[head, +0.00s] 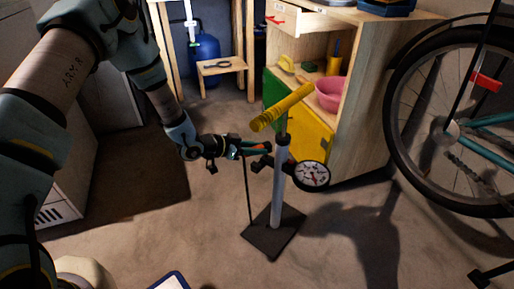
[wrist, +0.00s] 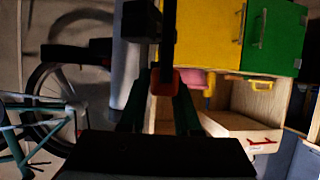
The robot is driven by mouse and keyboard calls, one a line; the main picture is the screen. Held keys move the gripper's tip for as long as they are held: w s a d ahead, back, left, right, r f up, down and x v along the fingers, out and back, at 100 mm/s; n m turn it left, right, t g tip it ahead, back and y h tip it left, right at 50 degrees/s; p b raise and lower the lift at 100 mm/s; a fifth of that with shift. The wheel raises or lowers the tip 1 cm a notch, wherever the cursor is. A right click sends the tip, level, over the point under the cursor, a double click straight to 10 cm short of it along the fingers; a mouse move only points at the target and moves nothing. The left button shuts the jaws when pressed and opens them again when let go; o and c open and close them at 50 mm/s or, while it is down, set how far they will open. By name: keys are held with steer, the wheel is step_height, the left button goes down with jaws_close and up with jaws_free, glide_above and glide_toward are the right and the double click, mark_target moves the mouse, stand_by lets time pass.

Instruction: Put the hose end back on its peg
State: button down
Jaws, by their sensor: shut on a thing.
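The floor pump (head: 278,190) stands upright on its dark base plate, with a yellow handle on top and a round gauge on its right. My gripper (head: 262,147) is beside the upper barrel, on its left. In the wrist view, the teal fingers of my gripper (wrist: 160,105) are closed around the hose end (wrist: 165,82), which shows a red tip and a black part. The black hose (head: 248,195) hangs down to the base. A dark peg-like bracket (head: 261,163) sticks out left from the barrel, just below my gripper. I cannot tell whether the hose end touches it.
A wooden cabinet (head: 348,120) with yellow and green doors stands behind the pump, holding a pink bowl (head: 329,94). A bicycle (head: 450,130) stands at the right. A small wooden stool (head: 222,68) and blue tank are at the back. The floor around the pump is mostly clear.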

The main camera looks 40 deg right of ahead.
steer(key=shift+f+b, duration=0.4)
steer(key=shift+f, duration=0.25)
steer(key=shift+f, duration=0.4)
steer(key=c, duration=0.5)
jaws_free()
steer(key=shift+c, duration=0.2)
steer(key=p+v, duration=0.1)
steer(key=v, duration=1)
